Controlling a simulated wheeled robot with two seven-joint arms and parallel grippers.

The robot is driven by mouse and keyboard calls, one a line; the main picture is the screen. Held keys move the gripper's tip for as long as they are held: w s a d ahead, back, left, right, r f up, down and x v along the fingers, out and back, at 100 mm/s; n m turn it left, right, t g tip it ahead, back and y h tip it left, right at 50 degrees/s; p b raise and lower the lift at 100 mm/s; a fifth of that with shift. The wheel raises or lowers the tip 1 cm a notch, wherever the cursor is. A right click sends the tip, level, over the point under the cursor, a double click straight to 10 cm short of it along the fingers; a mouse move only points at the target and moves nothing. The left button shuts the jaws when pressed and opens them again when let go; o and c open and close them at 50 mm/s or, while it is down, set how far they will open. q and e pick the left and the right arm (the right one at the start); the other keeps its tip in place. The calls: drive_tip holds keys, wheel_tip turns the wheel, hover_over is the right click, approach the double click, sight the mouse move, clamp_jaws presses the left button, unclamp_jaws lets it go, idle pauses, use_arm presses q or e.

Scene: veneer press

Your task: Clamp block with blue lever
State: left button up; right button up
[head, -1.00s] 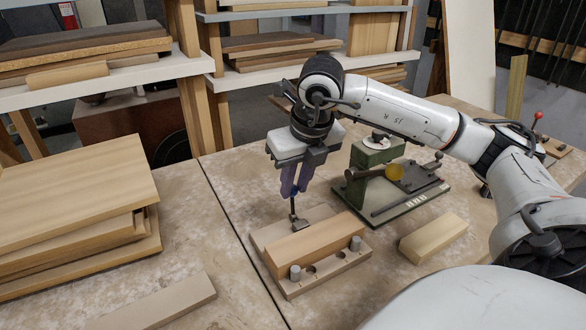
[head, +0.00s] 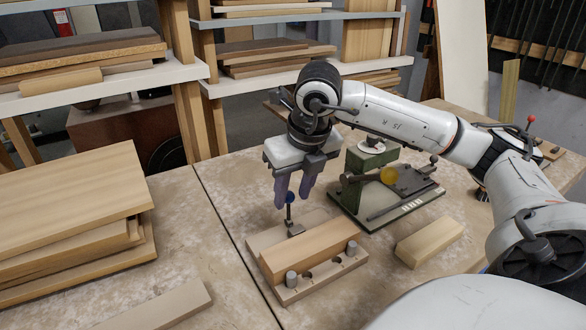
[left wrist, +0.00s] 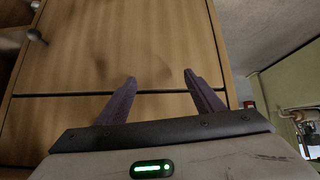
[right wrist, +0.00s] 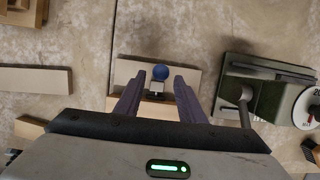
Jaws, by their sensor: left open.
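The blue lever (head: 290,198) stands roughly upright on the toggle clamp of a wooden fixture (head: 318,285). Its dark foot (head: 296,231) is at the back edge of the wooden block (head: 312,248); I cannot tell whether it presses. The block lies along the fixture, behind two grey pegs. My right gripper (head: 293,200) is open, its purple fingers apart on either side of the blue knob. In the right wrist view the knob (right wrist: 161,72) shows between and just beyond the fingertips, ungripped. My left gripper (left wrist: 160,80) is open and empty before a wooden front in the left wrist view.
A loose pale block (head: 430,242) lies at right. Stacked boards (head: 70,220) and a loose strip (head: 160,305) lie at left. Shelves stand behind.

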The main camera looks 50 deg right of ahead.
drive_tip(key=shift+r, duration=0.1)
wheel_tip(320, 180, up, 7)
drive_tip(key=p, duration=0.5)
drive_tip(key=shift+p, duration=0.35)
idle(0.4)
